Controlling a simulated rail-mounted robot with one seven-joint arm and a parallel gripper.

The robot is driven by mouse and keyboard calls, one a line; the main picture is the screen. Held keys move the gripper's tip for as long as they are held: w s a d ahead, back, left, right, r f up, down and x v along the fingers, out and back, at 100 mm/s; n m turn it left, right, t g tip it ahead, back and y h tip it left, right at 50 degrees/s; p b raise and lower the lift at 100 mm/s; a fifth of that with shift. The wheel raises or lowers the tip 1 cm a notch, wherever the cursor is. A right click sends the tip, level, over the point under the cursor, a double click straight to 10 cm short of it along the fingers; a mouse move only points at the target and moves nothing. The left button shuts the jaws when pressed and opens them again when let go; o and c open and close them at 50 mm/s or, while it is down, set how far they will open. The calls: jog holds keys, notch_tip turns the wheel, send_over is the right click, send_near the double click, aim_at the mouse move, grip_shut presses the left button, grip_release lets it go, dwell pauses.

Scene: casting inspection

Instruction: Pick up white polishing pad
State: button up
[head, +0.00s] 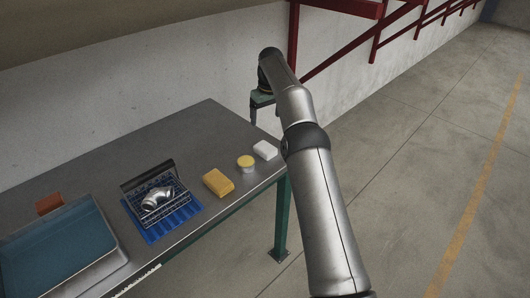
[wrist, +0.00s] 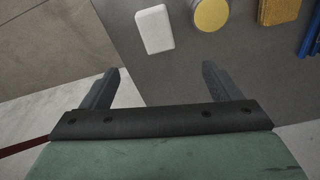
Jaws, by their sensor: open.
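The white polishing pad (head: 265,150) lies flat near the right end of the grey table. It also shows in the wrist view (wrist: 154,29), at the top, beyond the fingertips and between their lines. My gripper (wrist: 157,78) is open and empty, with its two dark fingers apart. In the head view my gripper (head: 262,107) hangs above the table's right end, behind my arm and partly hidden by it. It is apart from the pad.
Along the table (head: 196,125) are a round yellow-lidded container (head: 245,162), a yellow sponge-like block (head: 218,182), a wire rack (head: 171,195) with a metal casting (head: 156,197) on a blue mat (head: 182,218), an orange block (head: 49,204) and a blue-lined tray (head: 112,262). The table's back right is bare.

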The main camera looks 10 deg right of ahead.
send_over(265, 147)
jog(key=f, duration=0.6)
jog(key=f+p, duration=0.1)
jog(key=f, duration=0.3)
jog(key=shift+s, duration=0.35)
jog(key=shift+w+d+f+p, duration=0.15)
jog(key=shift+f+p, duration=0.3)
jog(key=shift+f, duration=0.9)
jog(key=shift+w+a+f+p, duration=0.15)
jog(key=shift+f+p, duration=0.3)
jog(key=shift+f, duration=0.9)
jog(key=shift+d, duration=0.1)
jog(key=c, duration=1)
